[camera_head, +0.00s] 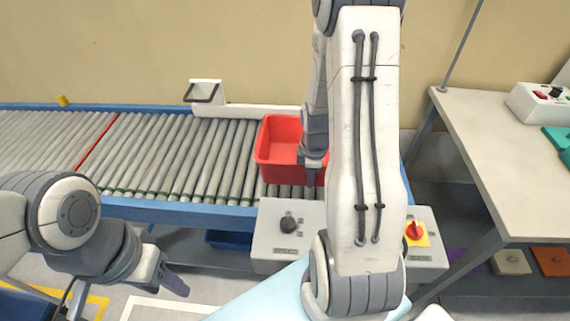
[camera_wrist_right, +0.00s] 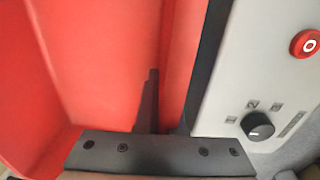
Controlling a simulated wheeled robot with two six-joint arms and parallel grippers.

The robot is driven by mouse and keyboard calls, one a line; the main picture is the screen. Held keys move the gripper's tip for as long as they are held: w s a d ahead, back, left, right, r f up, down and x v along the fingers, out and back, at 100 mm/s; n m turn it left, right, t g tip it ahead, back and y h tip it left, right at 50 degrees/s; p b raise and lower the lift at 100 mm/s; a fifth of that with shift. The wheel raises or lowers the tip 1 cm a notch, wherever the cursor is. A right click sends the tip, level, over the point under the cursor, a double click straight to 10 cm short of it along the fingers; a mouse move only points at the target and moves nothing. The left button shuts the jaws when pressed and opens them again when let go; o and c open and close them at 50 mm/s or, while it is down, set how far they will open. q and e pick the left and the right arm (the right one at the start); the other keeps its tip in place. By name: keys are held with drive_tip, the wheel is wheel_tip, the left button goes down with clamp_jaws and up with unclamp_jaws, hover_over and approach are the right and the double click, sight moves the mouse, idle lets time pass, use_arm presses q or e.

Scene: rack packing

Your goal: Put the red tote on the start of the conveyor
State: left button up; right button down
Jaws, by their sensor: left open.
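The red tote (camera_head: 277,143) sits upright on the rollers at the right end of the conveyor (camera_head: 170,155). It also fills the left of the right wrist view (camera_wrist_right: 90,60). My right gripper (camera_head: 312,165) points down at the tote's near right wall. In the right wrist view a dark finger (camera_wrist_right: 148,100) is inside the tote, and the wall runs between the fingers, which appear shut on it. My forearm hides part of the tote's right side. My left gripper (camera_head: 172,282) is open and empty, low at the left, in front of the conveyor and well apart from the tote.
A grey control box (camera_head: 287,225) with a black knob stands at the conveyor's front edge. A red switch on a yellow plate (camera_head: 415,234) is to its right. A white table (camera_head: 495,140) stands at the right. The rollers left of the tote are clear.

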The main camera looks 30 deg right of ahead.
drive_tip(key=w+f, duration=0.2)
drive_tip(key=w, duration=0.1)
drive_tip(key=w+a+f+p, duration=0.1)
drive_tip(key=w+f, duration=0.1)
drive_tip(key=w, duration=0.2)
drive_tip(key=w+f, duration=0.2)
drive_tip(key=w, duration=0.2)
drive_tip(key=shift+w+a+f, duration=0.2)
drive_tip(key=shift+f, duration=0.2)
wheel_tip(320, 180, down, 4)
drive_tip(key=shift+r+p, duration=0.1)
drive_tip(key=shift+p, duration=0.4)
drive_tip(key=shift+w, duration=0.1)
drive_tip(key=shift+f, duration=0.25)
drive_tip(key=shift+f, duration=0.1)
drive_tip(key=c, duration=1)
unclamp_jaws()
drive_tip(key=shift+c, duration=0.2)
